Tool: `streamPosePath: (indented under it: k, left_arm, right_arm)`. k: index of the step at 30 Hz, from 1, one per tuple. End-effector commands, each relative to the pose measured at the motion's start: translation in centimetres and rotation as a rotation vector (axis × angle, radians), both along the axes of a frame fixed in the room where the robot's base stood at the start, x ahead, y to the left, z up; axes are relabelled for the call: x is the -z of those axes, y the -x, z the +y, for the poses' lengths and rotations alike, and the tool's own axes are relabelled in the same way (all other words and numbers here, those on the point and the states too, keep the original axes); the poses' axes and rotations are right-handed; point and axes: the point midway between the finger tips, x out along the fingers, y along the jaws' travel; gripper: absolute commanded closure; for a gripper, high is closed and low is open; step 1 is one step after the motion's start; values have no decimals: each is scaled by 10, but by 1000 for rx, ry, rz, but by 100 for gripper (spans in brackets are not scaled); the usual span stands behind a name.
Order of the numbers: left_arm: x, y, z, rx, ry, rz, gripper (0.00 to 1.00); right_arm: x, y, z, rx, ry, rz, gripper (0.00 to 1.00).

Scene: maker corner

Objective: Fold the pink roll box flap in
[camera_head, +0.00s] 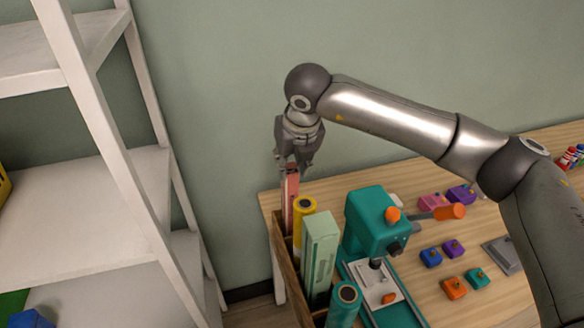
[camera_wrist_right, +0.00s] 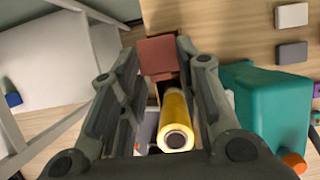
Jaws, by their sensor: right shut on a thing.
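The pink roll box (camera_head: 291,203) is a tall, narrow box standing upright at the far end of a wooden rack on the table. My right gripper (camera_head: 293,166) points down over its top end, with the fingers shut on it. In the right wrist view, a flat pink piece (camera_wrist_right: 158,55) shows between the tips of my right gripper (camera_wrist_right: 158,64). The fingers hide part of the top, so the exact angle of the flap cannot be told. My left gripper is not in view.
The wooden rack (camera_head: 279,245) also holds a yellow roll (camera_head: 304,206), a light green box (camera_head: 319,250) and a teal roll (camera_head: 344,297). A teal machine (camera_head: 372,222) stands close on the right. Small coloured blocks lie beyond it. A white shelf (camera_head: 110,110) is at left.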

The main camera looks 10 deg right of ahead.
Motion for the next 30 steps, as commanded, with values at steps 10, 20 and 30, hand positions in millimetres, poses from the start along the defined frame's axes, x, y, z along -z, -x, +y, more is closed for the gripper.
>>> streamPosePath:
  k: [10,20,30]
  left_arm:
    - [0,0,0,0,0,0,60]
    - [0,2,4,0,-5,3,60]
    - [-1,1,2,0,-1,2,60]
  right_arm:
    - [3,2,0,0,2,9,61]
    - [-2,2,0,0,1,5,61]
    - [-58,22,-5,-1,1,2,61]
